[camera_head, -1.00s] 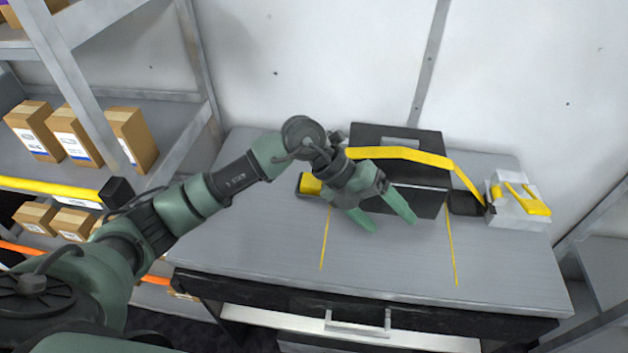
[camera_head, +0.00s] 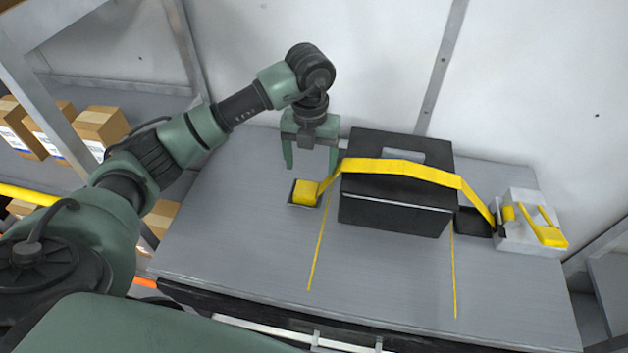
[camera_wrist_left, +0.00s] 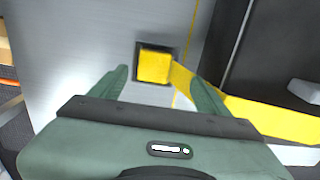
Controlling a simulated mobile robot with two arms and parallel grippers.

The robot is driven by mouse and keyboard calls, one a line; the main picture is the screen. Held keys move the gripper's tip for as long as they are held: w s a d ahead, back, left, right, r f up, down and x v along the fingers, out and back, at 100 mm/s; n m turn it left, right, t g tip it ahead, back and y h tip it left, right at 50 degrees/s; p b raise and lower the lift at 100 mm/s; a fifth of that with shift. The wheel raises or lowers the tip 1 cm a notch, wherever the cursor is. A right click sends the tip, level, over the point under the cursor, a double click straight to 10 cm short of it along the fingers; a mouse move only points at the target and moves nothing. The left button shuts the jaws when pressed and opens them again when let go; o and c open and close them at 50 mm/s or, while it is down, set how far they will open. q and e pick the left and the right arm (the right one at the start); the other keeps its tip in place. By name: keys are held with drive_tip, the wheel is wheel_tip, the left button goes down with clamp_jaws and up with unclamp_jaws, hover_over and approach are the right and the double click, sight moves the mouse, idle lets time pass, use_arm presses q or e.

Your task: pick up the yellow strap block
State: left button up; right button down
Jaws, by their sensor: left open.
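The yellow strap block (camera_head: 306,193) sits on a small dark pad on the grey table, left of the black box. It also shows in the left wrist view (camera_wrist_left: 155,66), ahead of and between the fingertips. A yellow strap (camera_head: 400,168) runs from the block over the black box (camera_head: 395,210) to the right. My left gripper (camera_head: 310,168) is open and empty, with its fingers pointing down above and behind the block in the head view. The fingers appear apart from the block. My right gripper is not in view.
A light grey buckle unit (camera_head: 522,232) with yellow levers stands at the table's right end, beside a dark pad (camera_head: 473,222). Shelves with cardboard boxes (camera_head: 100,128) are at the left. The table (camera_head: 240,240) is clear at the front left.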

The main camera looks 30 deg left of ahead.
sight(307, 187)
use_arm(q)
drive_tip(key=shift+f, duration=0.45)
drive_tip(key=f, duration=0.1)
drive_tip(key=f+p, duration=0.1)
drive_tip(key=s+f+p, duration=0.1)
drive_tip(key=shift+a+f, duration=0.3)
drive_tip(key=shift+a, duration=0.1)
drive_tip(key=shift+w+f+p, duration=0.25)
drive_tip(key=shift+f+p, duration=0.2)
drive_tip(key=shift+f, duration=0.95)
drive_tip(key=c, duration=1.5)
drive_tip(key=shift+c, duration=0.2)
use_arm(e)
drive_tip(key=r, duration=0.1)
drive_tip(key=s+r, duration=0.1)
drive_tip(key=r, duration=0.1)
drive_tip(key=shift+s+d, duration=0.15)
use_arm(q)
drive_tip(key=shift+r, duration=0.1)
